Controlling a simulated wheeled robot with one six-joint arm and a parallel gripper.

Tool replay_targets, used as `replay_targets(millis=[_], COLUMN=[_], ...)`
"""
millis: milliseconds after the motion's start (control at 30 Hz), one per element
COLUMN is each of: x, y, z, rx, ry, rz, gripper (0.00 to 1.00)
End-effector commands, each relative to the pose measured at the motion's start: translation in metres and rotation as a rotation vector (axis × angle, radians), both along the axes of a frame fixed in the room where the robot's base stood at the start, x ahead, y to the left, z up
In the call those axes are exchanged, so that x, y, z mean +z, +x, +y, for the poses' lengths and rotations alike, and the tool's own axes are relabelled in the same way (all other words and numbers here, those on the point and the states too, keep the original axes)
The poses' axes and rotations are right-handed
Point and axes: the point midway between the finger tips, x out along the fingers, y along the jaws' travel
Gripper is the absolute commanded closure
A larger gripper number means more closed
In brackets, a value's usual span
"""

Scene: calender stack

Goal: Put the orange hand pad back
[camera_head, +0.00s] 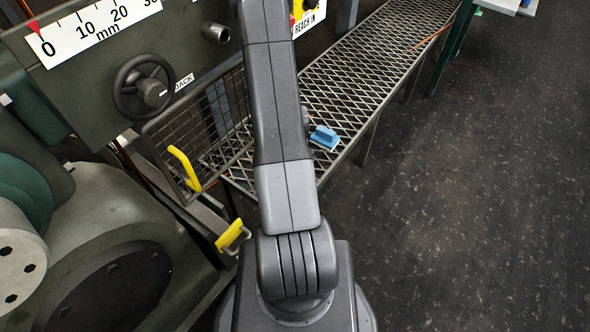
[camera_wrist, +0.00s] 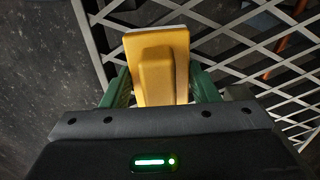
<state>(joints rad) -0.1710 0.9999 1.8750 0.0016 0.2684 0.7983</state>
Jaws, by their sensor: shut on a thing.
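The orange hand pad (camera_wrist: 157,65) is in the wrist view, a yellow-orange block with a raised grip ridge and a pale far edge. My gripper (camera_wrist: 160,88) is shut on it, with one green finger at each side. The pad is over the metal mesh; I cannot tell how high, or whether it touches. In the head view my own arm hides the gripper and the orange pad. A blue hand pad (camera_head: 324,137) lies on the mesh walkway (camera_head: 372,62), just right of my arm.
A wire guard (camera_head: 212,118) with a yellow handle (camera_head: 184,167) stands left of my arm, beside the dark machine with a handwheel (camera_head: 143,87). A green-legged table (camera_head: 461,28) stands at the far end. The dark floor (camera_head: 480,200) on the right is clear.

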Motion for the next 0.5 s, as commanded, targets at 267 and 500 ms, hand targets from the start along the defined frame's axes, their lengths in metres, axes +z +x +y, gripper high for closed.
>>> replay_targets(millis=[267,500], x=[-0.0068,-0.0066], y=[0.0003,0.0003], z=[0.0000,0.0000], rx=[0.000,0.000], ry=[0.000,0.000], rz=[-0.001,-0.001], gripper=[0.44,0.24])
